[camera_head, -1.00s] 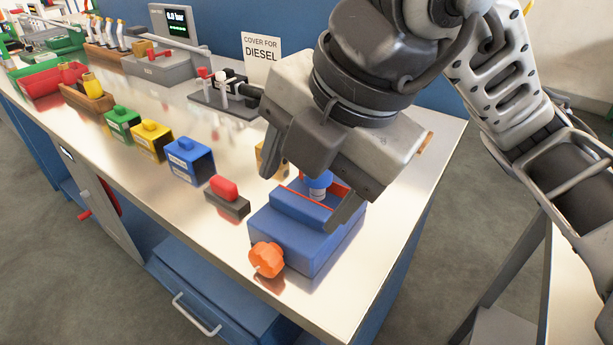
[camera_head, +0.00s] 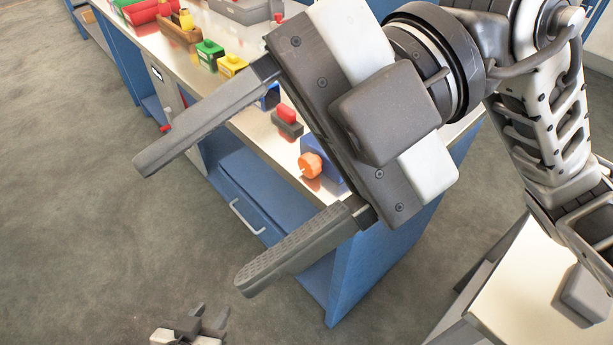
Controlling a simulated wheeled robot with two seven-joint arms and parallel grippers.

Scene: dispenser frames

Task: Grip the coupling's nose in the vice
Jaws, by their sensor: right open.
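My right gripper (camera_head: 195,185) is large in the head view, with its two long dark fingers spread wide and nothing between them. It hangs close to the camera, over the bench's front side. The blue vice (camera_head: 329,171) is mostly hidden behind its palm; the orange knob (camera_head: 310,166) on the vice's front shows. The vice's jaws and the coupling are hidden now, so I cannot tell how the coupling sits. My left gripper (camera_head: 207,318) is small at the bottom edge, over the floor and away from the bench; its opening is unclear.
A red-topped dark block (camera_head: 287,121) stands on the bench left of the vice. Yellow (camera_head: 231,65) and green (camera_head: 207,52) blocks, a wooden holder (camera_head: 180,31) and a red bin (camera_head: 150,11) stand farther back. A blue drawer (camera_head: 236,193) is below. Open floor lies left.

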